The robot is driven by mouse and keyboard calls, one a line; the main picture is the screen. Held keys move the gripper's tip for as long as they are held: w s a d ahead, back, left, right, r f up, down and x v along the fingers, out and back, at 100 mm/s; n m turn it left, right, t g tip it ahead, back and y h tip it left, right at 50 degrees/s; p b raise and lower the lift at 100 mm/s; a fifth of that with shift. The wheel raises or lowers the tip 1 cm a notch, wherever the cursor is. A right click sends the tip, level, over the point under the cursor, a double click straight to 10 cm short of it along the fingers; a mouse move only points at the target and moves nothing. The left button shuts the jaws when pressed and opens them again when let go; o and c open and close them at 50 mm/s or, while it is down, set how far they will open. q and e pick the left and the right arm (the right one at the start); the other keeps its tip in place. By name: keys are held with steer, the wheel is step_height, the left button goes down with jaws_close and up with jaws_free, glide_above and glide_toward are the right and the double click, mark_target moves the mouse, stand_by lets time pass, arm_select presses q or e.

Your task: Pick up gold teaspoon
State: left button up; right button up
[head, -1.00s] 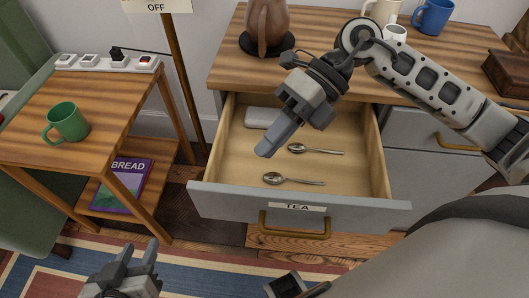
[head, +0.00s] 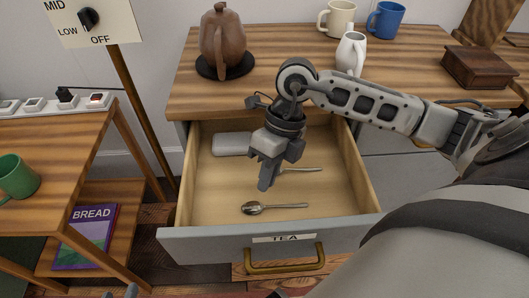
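The drawer labelled TEA (head: 205,236) stands open. A teaspoon (head: 275,207) lies in its front part, bowl to the left, looking silvery. Behind it lies a second teaspoon (head: 303,169); its handle shows, with a slightly warmer tint, and its bowl end is hidden behind my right gripper. My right gripper (head: 269,182) points down inside the drawer, beside the second spoon's hidden end and behind the front spoon. Its finger gap and any contact cannot be made out. Only a tip of my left gripper (head: 132,291) shows at the bottom edge, away from the spoons.
A pale box (head: 232,144) lies at the drawer's back left. The wooden counter (head: 285,75) above holds a brown pot (head: 222,42), a white jug (head: 351,54), mugs and a wooden box (head: 479,66). A side table with a green mug (head: 17,177) stands left.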

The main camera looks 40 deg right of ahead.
mark_target(259, 205)
steer(key=x, duration=0.5)
steer(key=shift+w+b, duration=0.1)
steer(key=shift+b, duration=0.25)
jaws_close()
steer(key=shift+r, duration=0.1)
